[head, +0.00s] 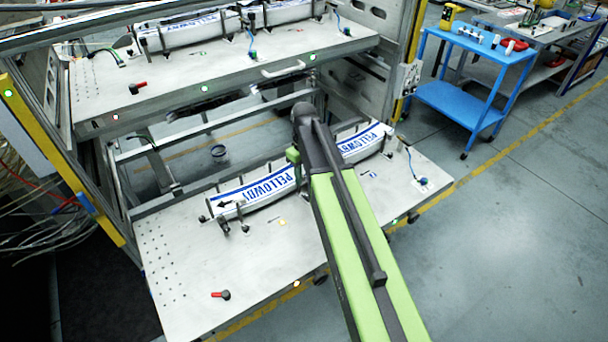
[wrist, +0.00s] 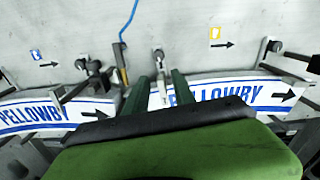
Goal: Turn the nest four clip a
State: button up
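My gripper (wrist: 161,82) is open in the wrist view. Its two dark green fingers stand apart on either side of a slim metal clip (wrist: 159,88); contact cannot be told. In the head view my gripper (head: 293,158) is over the lower shelf (head: 190,270), between two curved white labels with blue PELLOWBY print, a left label (head: 262,190) and a right label (head: 362,145). The same labels show at left (wrist: 40,113) and right (wrist: 235,94) in the wrist view. Dark clips with round knobs stand along them, such as one clip (wrist: 93,70). I cannot tell which is clip a.
A blue cable (wrist: 124,50) rises near the clip in the wrist view. A yellow mark (wrist: 215,33) and a blue mark (wrist: 36,55) have arrows beside them. An upper shelf (head: 170,100) hangs behind. A red-and-black handle (head: 221,294) lies on the bare front left.

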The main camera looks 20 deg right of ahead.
notch_tip(320, 180, up, 17)
jog(key=p, duration=1.7)
jog(key=shift+r, duration=0.2)
jog(key=b, duration=0.7)
send_near(304, 176)
jog(key=s+a, duration=0.2)
jog(key=s, duration=0.2)
jog(key=s+a+f+m+b, duration=0.1)
jog(key=s+f+m+b, duration=0.1)
jog(key=s+m, duration=0.3)
jog(key=s+b, duration=0.1)
jog(key=s, duration=0.3)
jog(key=shift+s+a, duration=0.25)
jog(key=shift+s, duration=0.05)
